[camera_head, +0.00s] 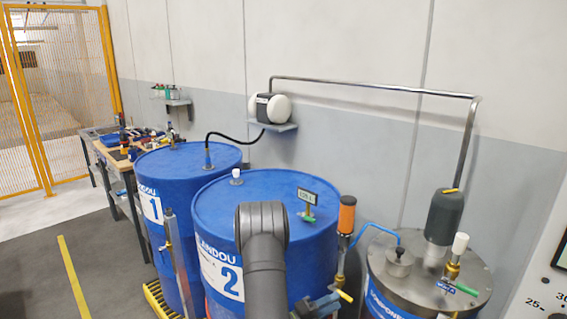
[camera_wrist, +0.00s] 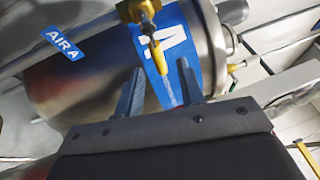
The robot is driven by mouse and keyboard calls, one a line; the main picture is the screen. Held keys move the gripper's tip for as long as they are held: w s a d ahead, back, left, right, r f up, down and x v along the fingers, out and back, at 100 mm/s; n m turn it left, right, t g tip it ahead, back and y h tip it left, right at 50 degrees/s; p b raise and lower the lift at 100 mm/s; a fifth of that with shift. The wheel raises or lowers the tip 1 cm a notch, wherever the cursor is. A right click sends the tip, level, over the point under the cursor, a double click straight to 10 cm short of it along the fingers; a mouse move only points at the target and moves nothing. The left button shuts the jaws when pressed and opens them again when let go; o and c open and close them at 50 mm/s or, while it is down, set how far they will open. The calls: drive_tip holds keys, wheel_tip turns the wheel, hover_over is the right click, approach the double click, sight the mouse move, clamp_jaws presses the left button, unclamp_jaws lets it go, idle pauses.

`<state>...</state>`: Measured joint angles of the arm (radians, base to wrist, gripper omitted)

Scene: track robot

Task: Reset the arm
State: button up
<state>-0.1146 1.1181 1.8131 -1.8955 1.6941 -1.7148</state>
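My gripper (camera_wrist: 161,70) shows in the wrist view with its two fingers apart and nothing between them. Beyond the fingers is a steel tank (camera_wrist: 85,88) with a blue "AIRA" label and a larger blue label (camera_wrist: 172,45). A yellow valve handle (camera_wrist: 158,56) hangs in front of the larger label, in line with the gap between the fingers. I cannot tell how far the fingers are from it.
Blue drum 1 (camera_head: 185,162) and blue drum 2 (camera_head: 262,190) stand side by side. A steel-topped tank (camera_head: 415,272) with valves and a pipe stands at right. A workbench (camera_head: 112,152) with tools and a yellow mesh fence (camera_head: 62,85) are at left. Open floor (camera_head: 100,250) lies at lower left.

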sight(343, 297)
drive_tip(key=v, duration=1.1)
drive_tip(key=x, duration=1.8)
drive_tip(key=shift+f+m+g+y, duration=0.2)
drive_tip(key=shift+f+m, duration=0.1)
drive_tip(key=shift+m, duration=0.4)
drive_tip(key=shift+f+m+g+y, duration=0.1)
drive_tip(key=shift+f+m+y, duration=0.15)
drive_tip(key=shift+m, duration=0.45)
drive_tip(key=shift+f, duration=0.1)
